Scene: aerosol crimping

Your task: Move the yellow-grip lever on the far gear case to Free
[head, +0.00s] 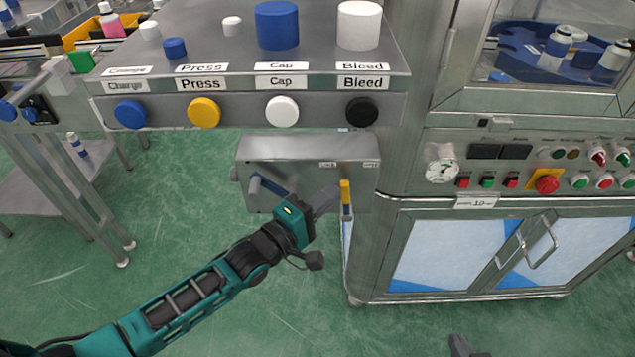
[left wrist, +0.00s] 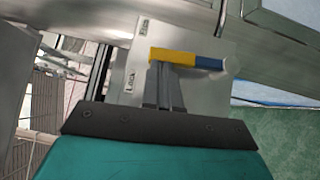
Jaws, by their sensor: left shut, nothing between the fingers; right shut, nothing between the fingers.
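The gear case (head: 290,155) is a grey metal box below the button shelf. Its yellow-grip lever (head: 346,190) is at the right of its front, between the Lock label (head: 327,164) and the label at the right corner (head: 371,163). In the left wrist view the yellow grip (left wrist: 172,55) crosses just beyond my fingertips, with a blue part at its right. My left gripper (head: 335,192) is shut and empty, its tips at the lever's left side; contact is unclear. The tips also show in the wrist view (left wrist: 164,68). My right gripper (head: 465,345) barely shows at the bottom edge.
A blue lever (head: 268,188) is on the left of the same case. Above are blue (head: 130,114), yellow (head: 204,113), white (head: 282,112) and black (head: 361,111) buttons. A machine cabinet (head: 385,245) stands close on the right. Green floor is free below.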

